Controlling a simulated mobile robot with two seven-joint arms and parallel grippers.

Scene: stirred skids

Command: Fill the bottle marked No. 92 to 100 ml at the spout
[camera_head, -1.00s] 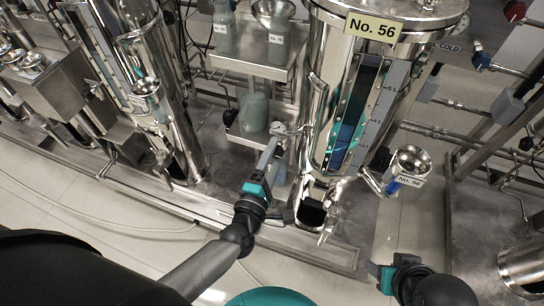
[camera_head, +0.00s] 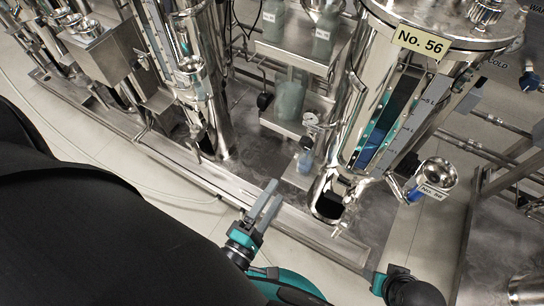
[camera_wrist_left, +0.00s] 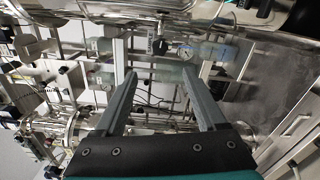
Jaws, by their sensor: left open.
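No label reading No. 92 is legible in these frames. A small bottle with blue liquid (camera_head: 305,160) stands low beside the tank marked No. 56 (camera_head: 352,95); a bluish bottle (camera_wrist_left: 212,51) also shows in the left wrist view. Larger greenish bottles stand on the shelves, one on the lower shelf (camera_head: 290,100). A small outlet (camera_head: 338,228) sits at the tank's foot. My left gripper (camera_head: 268,203) is open and empty, in front of the skid and apart from the bottles. In the wrist view its fingers (camera_wrist_left: 160,85) are spread. My right gripper (camera_head: 378,284) shows only partly at the bottom.
A steel cup marked No. 56 (camera_head: 437,174) juts out right of the tank. A pressure gauge (camera_head: 310,120) is beside the shelves. A raised steel skid edge (camera_head: 215,185) runs along the floor. Another steel column (camera_head: 200,90) stands left.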

